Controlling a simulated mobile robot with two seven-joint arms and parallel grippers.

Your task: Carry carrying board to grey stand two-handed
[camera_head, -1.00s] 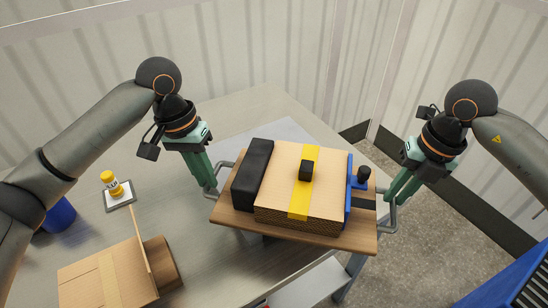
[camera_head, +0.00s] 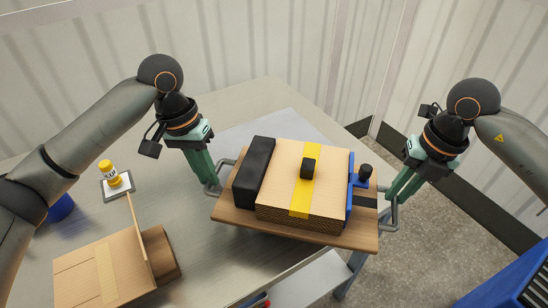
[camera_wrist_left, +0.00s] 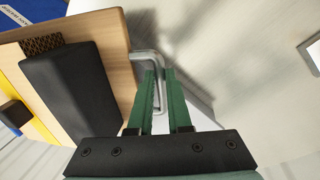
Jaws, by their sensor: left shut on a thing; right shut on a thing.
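The wooden carrying board (camera_head: 340,237) is held in the air between my two arms, over the table's edge. It bears a cardboard box with a yellow stripe (camera_head: 270,195), a black block (camera_head: 253,174) at its left and a blue clamp-like part (camera_head: 350,190) at its right. My left gripper (camera_head: 212,187) is shut on the board's left metal handle, which also shows between the green fingers in the left wrist view (camera_wrist_left: 148,58). My right gripper (camera_head: 391,198) is shut on the right metal handle. I cannot make out a grey stand for certain.
The grey table (camera_head: 200,235) lies below and left. On it are an open cardboard box (camera_head: 100,270), a yellow bottle (camera_head: 109,173) on a small tray and a blue cup (camera_head: 62,208). A blue object (camera_head: 515,285) stands at bottom right.

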